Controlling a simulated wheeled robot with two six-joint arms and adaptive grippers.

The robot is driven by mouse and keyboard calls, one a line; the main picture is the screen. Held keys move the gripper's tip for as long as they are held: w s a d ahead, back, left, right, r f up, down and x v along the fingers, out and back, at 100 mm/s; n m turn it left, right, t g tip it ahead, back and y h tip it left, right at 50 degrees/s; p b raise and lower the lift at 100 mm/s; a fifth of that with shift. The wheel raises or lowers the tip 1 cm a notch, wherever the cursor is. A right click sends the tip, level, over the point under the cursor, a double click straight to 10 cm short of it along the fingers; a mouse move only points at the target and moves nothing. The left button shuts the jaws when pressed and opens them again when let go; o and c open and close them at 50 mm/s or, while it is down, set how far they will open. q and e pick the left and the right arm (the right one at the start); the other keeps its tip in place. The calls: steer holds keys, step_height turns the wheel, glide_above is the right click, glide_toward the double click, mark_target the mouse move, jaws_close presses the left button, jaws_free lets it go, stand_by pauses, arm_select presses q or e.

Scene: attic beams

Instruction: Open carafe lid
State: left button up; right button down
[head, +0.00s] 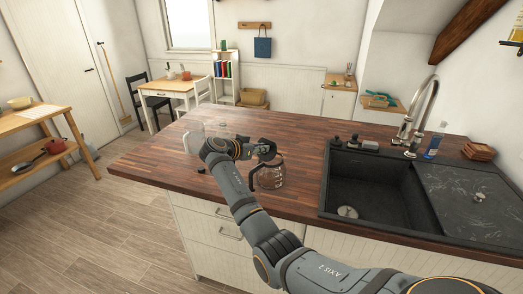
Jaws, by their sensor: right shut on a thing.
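A glass carafe (271,178) with a dark handle on its left side stands upright on the brown wooden counter (300,205). My right gripper (268,153) is at the top of the carafe and is shut on its dark lid. The gripper covers most of the lid, so I cannot tell how far the lid is raised. My left gripper is not in view.
A black sink (370,185) with a tall tap (417,110) lies to the right. Clear glass items (193,142) stand behind my arm, partly hidden. A blue container (432,147) stands behind the sink. The counter's back middle is clear.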

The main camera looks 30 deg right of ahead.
steer(key=shift+a+f, duration=0.1)
steer(key=shift+f, duration=0.1)
steer(key=c, duration=1.4)
jaws_free()
steer(key=shift+w, duration=0.15)
steer(key=v, duration=1.2)
